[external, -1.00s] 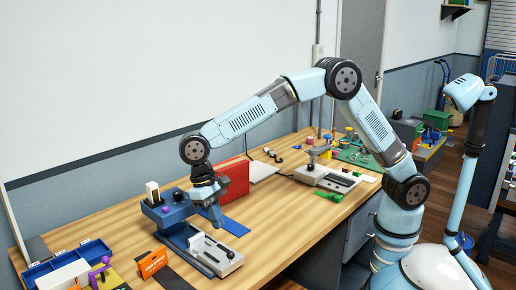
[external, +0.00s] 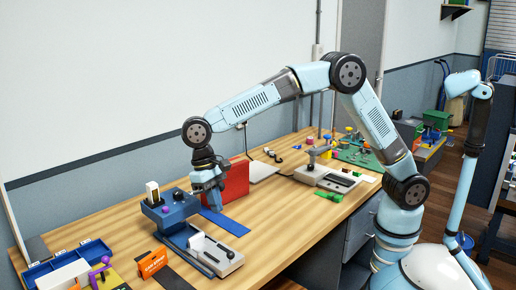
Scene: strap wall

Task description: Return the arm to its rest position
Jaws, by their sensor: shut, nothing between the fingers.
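My arm reaches from the right over the wooden workbench (external: 290,235). My gripper (external: 216,206) points down above the left half of the bench. It is shut and empty. It is just right of the blue device (external: 172,212) with a white block on top, and in front of the red upright panel (external: 237,180). A blue strip (external: 225,222) lies on the bench below and right of the fingertips. The grey fixture with a lever (external: 215,256) stands in front of the gripper, apart from it.
An orange sign (external: 152,262) and a blue tray (external: 68,262) stand at the front left. A grey fixture (external: 325,177) and a green board (external: 357,153) with small coloured parts are at the right back. The front middle of the bench is clear.

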